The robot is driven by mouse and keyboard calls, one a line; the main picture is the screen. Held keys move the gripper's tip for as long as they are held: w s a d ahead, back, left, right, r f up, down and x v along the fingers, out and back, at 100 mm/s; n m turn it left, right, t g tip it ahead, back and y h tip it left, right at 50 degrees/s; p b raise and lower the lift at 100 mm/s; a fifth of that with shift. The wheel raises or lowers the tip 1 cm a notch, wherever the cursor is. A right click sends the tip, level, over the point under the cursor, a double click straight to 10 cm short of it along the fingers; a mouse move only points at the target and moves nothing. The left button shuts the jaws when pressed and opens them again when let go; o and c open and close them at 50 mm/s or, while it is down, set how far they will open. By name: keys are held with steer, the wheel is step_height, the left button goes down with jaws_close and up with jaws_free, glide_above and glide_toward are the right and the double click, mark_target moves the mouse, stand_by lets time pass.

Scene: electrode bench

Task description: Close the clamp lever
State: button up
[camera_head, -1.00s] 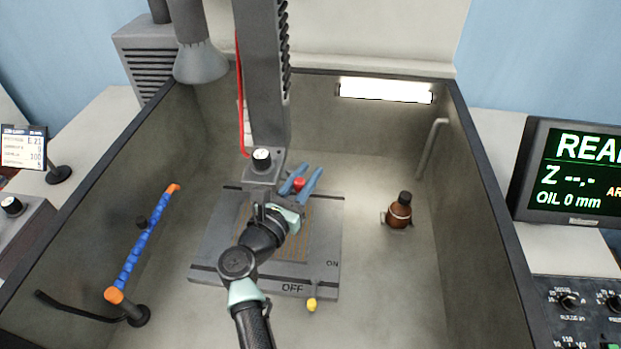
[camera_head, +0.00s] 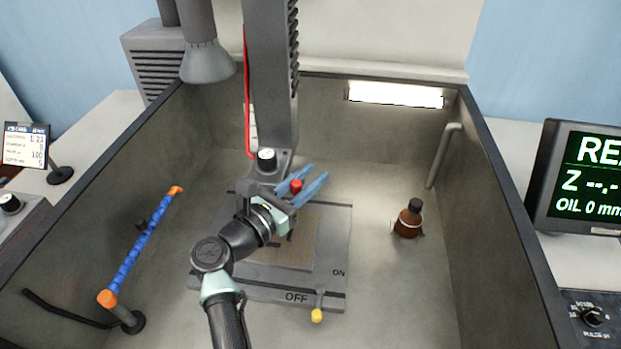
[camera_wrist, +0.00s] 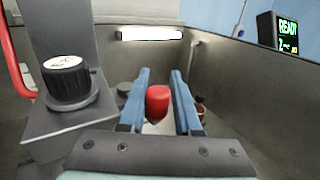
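The clamp lever's red knob (camera_head: 297,186) stands beside the grey head block (camera_head: 268,178) at the foot of the vertical column. My gripper (camera_head: 318,170) has two blue fingers, parallel and apart, reaching past the red knob. In the wrist view the knob (camera_wrist: 157,103) sits between the fingers (camera_wrist: 160,72), with very little space at either side. I cannot tell whether a finger touches it. The lever's shaft is mostly hidden by my gripper.
Below is a grey plate (camera_head: 265,293) marked ON and OFF with a yellow-knobbed lever (camera_head: 317,315). A brown bottle (camera_head: 409,220) stands right; a blue hose (camera_head: 140,245) stands left.

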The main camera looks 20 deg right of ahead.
steer(key=o, duration=0.3)
steer(key=shift+s, duration=0.1)
steer(key=shift+f, duration=0.1)
